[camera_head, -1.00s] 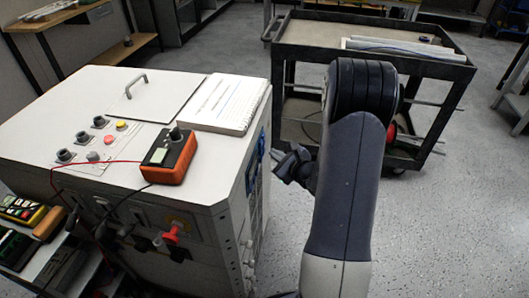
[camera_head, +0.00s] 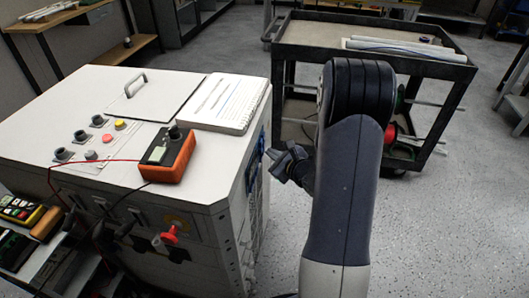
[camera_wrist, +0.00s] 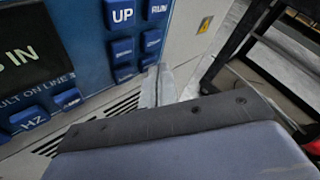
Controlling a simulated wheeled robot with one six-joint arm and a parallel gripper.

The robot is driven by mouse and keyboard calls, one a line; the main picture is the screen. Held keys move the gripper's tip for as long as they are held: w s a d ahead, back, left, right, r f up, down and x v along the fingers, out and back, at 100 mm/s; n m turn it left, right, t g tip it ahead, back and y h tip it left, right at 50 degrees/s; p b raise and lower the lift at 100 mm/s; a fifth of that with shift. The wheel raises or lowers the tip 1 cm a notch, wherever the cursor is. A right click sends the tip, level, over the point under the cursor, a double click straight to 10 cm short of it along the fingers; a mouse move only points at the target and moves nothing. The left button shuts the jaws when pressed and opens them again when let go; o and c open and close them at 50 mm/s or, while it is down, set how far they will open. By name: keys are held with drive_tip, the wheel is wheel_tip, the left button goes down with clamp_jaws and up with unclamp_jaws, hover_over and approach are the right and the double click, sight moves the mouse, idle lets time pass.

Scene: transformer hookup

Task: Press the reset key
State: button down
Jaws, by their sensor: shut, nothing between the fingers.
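A blue control panel (camera_wrist: 85,25) on the cabinet's side fills the upper left of the wrist view. It carries several blue keys: UP (camera_wrist: 121,13), RUN (camera_wrist: 155,9), HZ (camera_wrist: 29,118) and others whose labels are too small or steep to read. I cannot tell which one is the reset key. My gripper (camera_wrist: 158,84) is shut and empty, its pale fingertips just below and right of the key columns. Contact with a key cannot be seen. In the head view my gripper (camera_head: 270,158) is beside the cabinet's right side, where the panel (camera_head: 255,165) shows only edge-on.
The white cabinet (camera_head: 60,105) has an orange meter (camera_head: 168,155), a notebook (camera_head: 222,103) and several knobs on top. A black cart (camera_head: 365,53) stands behind my arm. A yellow warning label (camera_wrist: 205,25) is right of the panel. Floor is open at right.

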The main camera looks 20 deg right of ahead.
drive_tip(key=shift+w+a, duration=0.1)
idle(0.5)
drive_tip(key=shift+s+d+b, duration=0.3)
drive_tip(key=shift+s+d, duration=0.15)
drive_tip(key=shift+d, duration=0.2)
drive_tip(key=shift+s+d, duration=0.7)
drive_tip(key=shift+d, duration=0.35)
drive_tip(key=shift+s+d, duration=0.7)
drive_tip(key=shift+d, duration=0.3)
drive_tip(key=a+p, duration=0.1)
drive_tip(key=p, duration=0.2)
drive_tip(key=shift+w+r, duration=0.25)
drive_tip(key=shift+w, duration=0.1)
